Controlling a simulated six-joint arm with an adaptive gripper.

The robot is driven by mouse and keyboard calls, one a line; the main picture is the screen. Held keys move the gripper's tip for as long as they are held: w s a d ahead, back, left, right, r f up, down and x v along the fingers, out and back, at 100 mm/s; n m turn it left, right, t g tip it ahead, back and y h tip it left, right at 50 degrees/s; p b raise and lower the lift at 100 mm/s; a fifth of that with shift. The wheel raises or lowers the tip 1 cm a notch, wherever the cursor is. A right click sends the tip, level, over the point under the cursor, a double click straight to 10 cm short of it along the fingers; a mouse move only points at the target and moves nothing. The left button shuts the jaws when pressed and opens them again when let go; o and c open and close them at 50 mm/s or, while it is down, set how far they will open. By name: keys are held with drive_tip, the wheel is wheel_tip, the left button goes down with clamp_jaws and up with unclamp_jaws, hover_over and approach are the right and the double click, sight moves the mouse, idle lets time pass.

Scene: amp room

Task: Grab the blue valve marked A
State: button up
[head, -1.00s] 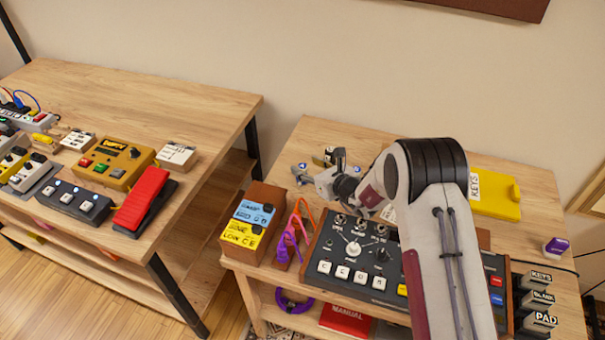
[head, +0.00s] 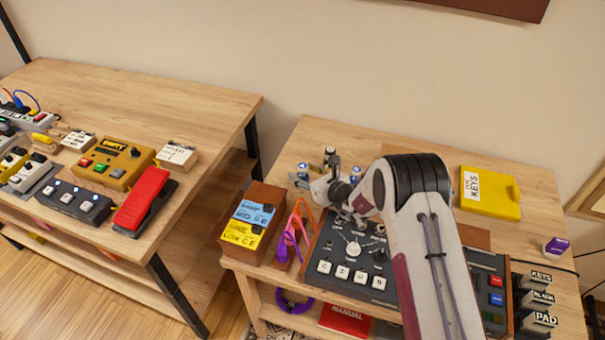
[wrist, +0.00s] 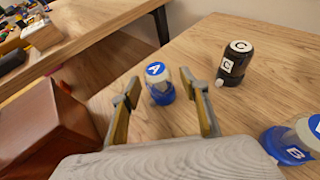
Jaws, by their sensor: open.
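The blue valve marked A (wrist: 160,93) stands upright on the wooden table, with a clear-grey body, a blue base and a blue top bearing a white A. In the wrist view it appears between the two fingers of my gripper (wrist: 160,84), which is open and empty. I cannot tell whether the fingers are level with the valve. In the head view, valve A (head: 302,169) is small, just beyond my gripper (head: 308,184) at the table's back left.
A black valve marked C (wrist: 237,62) stands behind and right of valve A. A blue and grey valve marked B (wrist: 290,146) is at the right. A brown wooden block (wrist: 35,120) lies left. A control panel (head: 352,250) sits under my arm.

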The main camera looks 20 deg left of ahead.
drive_tip(key=shift+w+a+f, duration=0.2)
drive_tip(key=shift+w+a, duration=0.1)
drive_tip(key=shift+a, duration=0.1)
idle(0.3)
drive_tip(key=c, duration=1.2)
